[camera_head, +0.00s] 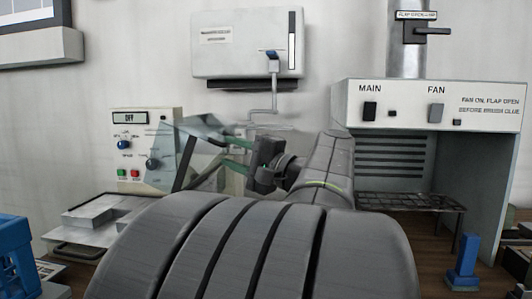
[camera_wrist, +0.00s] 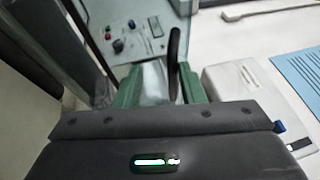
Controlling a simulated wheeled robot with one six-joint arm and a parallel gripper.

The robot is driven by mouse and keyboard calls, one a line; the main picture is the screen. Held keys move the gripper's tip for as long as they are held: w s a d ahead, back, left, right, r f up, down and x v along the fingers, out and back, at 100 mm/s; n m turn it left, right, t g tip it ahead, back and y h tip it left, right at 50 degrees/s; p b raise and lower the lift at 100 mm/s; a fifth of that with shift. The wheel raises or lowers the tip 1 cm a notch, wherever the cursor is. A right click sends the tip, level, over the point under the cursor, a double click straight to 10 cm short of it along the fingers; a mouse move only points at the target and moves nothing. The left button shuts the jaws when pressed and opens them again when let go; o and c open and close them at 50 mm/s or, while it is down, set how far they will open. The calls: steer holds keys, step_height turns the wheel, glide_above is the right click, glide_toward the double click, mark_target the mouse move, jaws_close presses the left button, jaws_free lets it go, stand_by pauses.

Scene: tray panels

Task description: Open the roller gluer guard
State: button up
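The roller gluer guard (camera_head: 190,150) shows as a clear, tilted panel with a dark edge, standing in front of the control box (camera_head: 146,125) at left. My gripper (camera_head: 228,153) has green fingers spread apart, at the right side of the guard. In the wrist view, my gripper (camera_wrist: 158,88) has a pale gap between its fingers. A thin dark upright bar (camera_wrist: 175,50) lies near the right finger; I cannot tell whether it touches. A dark frame strip (camera_wrist: 92,45) crosses the upper left there. My arm hides the rollers and lower part of the machine in the head view.
A grey metal tray (camera_head: 95,215) lies left of my arm, with a blue crate (camera_head: 15,255) at the lower left. A white wall unit (camera_head: 247,45) hangs above. A hood with MAIN and FAN switches (camera_head: 428,100) stands at right, with a blue stand (camera_head: 466,260) before it.

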steer(key=shift+d+r, duration=0.1)
steer(key=shift+d, duration=0.05)
stand_by(0.3)
steer(key=p+v, duration=0.2)
steer(key=v, duration=1.1)
steer(key=shift+s+d+p, duration=0.15)
steer(key=shift+d+p, duration=0.1)
steer(key=shift+p, duration=0.15)
steer(key=shift+c, duration=0.2)
